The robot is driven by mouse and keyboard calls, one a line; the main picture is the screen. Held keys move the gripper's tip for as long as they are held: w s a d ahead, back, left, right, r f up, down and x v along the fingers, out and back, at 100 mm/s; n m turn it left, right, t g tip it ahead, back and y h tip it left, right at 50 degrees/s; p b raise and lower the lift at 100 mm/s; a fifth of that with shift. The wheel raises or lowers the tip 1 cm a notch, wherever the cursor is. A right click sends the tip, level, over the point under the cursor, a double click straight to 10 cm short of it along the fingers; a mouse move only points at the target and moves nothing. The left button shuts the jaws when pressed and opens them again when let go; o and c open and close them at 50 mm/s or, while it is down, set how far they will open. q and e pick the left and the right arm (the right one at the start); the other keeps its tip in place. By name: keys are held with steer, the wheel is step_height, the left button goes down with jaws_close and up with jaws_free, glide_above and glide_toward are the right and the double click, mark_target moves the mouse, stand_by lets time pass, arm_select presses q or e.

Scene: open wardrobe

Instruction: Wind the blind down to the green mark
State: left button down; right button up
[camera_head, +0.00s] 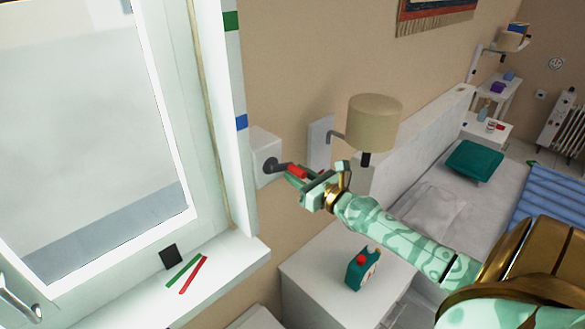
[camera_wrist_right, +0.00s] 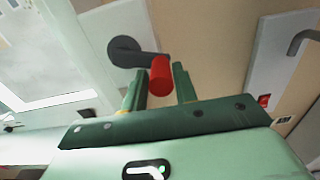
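The window (camera_head: 90,140) fills the left of the head view; I cannot make out the blind's lower edge there. The green mark (camera_head: 231,20) is high on the white window frame, with a blue mark (camera_head: 241,122) lower down. The crank's dark hub (camera_head: 270,165) sits on a white box beside the frame, and its red handle (camera_head: 291,171) points towards me. My right gripper (camera_head: 311,181) is at the handle. In the wrist view the red handle (camera_wrist_right: 160,76) lies between the two green fingers (camera_wrist_right: 159,88), which stand apart with a small gap visible. My left gripper is not in view.
A wall lamp (camera_head: 374,122) is close behind my right gripper. Green and red sticks (camera_head: 193,275) and a dark square (camera_head: 168,256) lie on the sill. A bed (camera_head: 430,200) is at the right.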

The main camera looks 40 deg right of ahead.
steer(key=shift+o, duration=0.3)
steer(key=shift+a+f, duration=0.2)
steer(key=shift+a, duration=0.05)
steer(key=shift+o, duration=0.5)
steer(key=shift+a+f, duration=0.45)
steer(key=shift+f, duration=0.05)
steer(key=shift+c, duration=0.3)
steer(key=shift+a, duration=0.1)
steer(key=shift+c, duration=0.7)
steer(key=shift+a+f, duration=0.1)
steer(key=shift+a, duration=0.05)
steer(key=shift+c, duration=0.2)
steer(key=shift+s+a+f, duration=0.1)
steer(key=shift+a+f, duration=0.2)
steer(key=shift+a, duration=0.35)
